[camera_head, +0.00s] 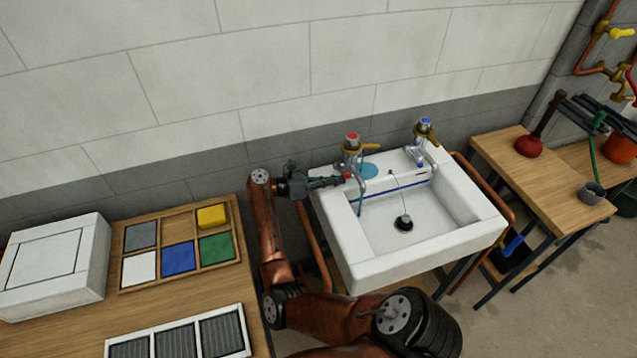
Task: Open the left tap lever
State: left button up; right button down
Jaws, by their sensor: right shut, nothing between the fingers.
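The left tap (352,152) stands at the back left of the white sink and has a red cap. Its brass-coloured lever (370,147) points to the right. My right gripper (342,181) is shut and empty, pointing right over the sink's left rim. Its fingertips are just left of the left tap's spout and below the lever in the picture. I cannot tell whether they touch the spout. My left gripper is not in view.
The right tap (425,142) has a blue cap and a brass-coloured lever. The white sink (410,250) has a dark drain. A wooden table (70,332) on the left holds a compartment tray (121,263) and a white box (42,262). A red plunger (530,146) stands on the right table.

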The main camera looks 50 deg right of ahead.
jog(key=shift+s+d+r+n, duration=0.15)
jog(key=shift+r+n, duration=0.1)
jog(key=shift+n, duration=0.05)
jog(key=shift+r, duration=0.4)
jog(key=shift+w+b, duration=0.3)
pick_arm(q)
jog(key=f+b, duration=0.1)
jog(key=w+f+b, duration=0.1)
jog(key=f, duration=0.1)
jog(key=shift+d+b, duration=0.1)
jog(key=shift+b, duration=0.25)
pick_arm(e)
jog(key=v, duration=0.9)
jog(key=shift+w+a, duration=0.15)
jog(key=shift+a, duration=0.15)
